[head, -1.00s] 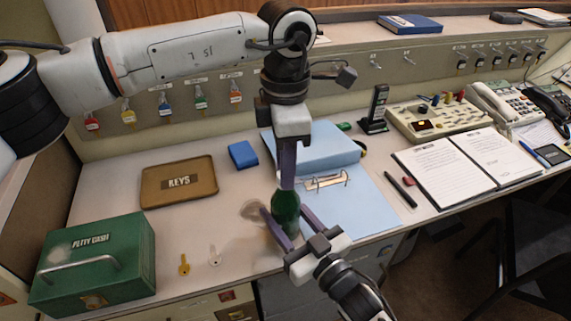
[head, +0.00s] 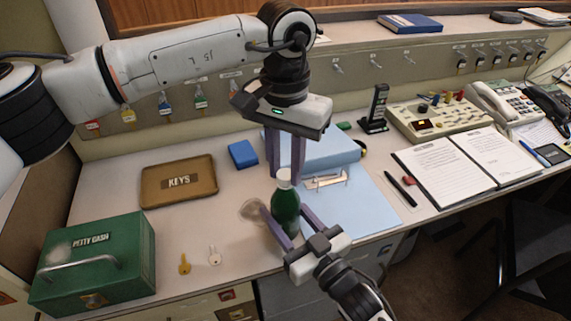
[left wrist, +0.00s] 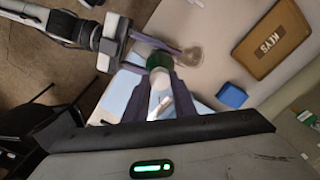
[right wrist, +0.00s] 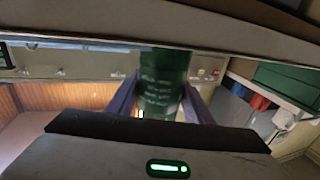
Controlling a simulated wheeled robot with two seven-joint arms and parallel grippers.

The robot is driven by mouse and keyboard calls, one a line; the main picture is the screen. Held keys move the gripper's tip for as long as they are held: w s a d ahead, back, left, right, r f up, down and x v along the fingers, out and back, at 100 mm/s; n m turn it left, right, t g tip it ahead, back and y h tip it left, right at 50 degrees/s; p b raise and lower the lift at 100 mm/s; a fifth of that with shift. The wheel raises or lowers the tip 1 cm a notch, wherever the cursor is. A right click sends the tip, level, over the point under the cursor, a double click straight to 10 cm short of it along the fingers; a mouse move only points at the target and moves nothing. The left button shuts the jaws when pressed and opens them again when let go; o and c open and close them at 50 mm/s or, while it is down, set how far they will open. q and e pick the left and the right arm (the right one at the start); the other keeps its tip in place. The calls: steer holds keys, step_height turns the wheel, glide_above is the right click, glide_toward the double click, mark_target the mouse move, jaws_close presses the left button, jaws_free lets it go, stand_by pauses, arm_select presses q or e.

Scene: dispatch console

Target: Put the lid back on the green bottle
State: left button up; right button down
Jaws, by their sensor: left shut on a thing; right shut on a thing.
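The green bottle (head: 285,212) stands upright near the front of the desk. It also shows in the left wrist view (left wrist: 159,62) and, close up with printed text, in the right wrist view (right wrist: 162,85). My right gripper (head: 278,217) is shut on the bottle's body from the front. The white lid (head: 284,177) is at the top of the bottle, in line with its neck. My left gripper (head: 285,172) points straight down from above and is shut on the lid. I cannot tell whether the lid is fully seated.
A blue open binder (head: 355,205) lies behind and right of the bottle. A clear round item (head: 252,210) lies just left of it. Two keys (head: 199,259), a green cash box (head: 95,265), a brown key tray (head: 178,182) and a blue block (head: 243,154) are further left.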

arm_select(q)
steer(key=m, duration=0.3)
steer(key=o, duration=1)
steer(key=shift+r, duration=2.25)
steer(key=shift+c, duration=0.4)
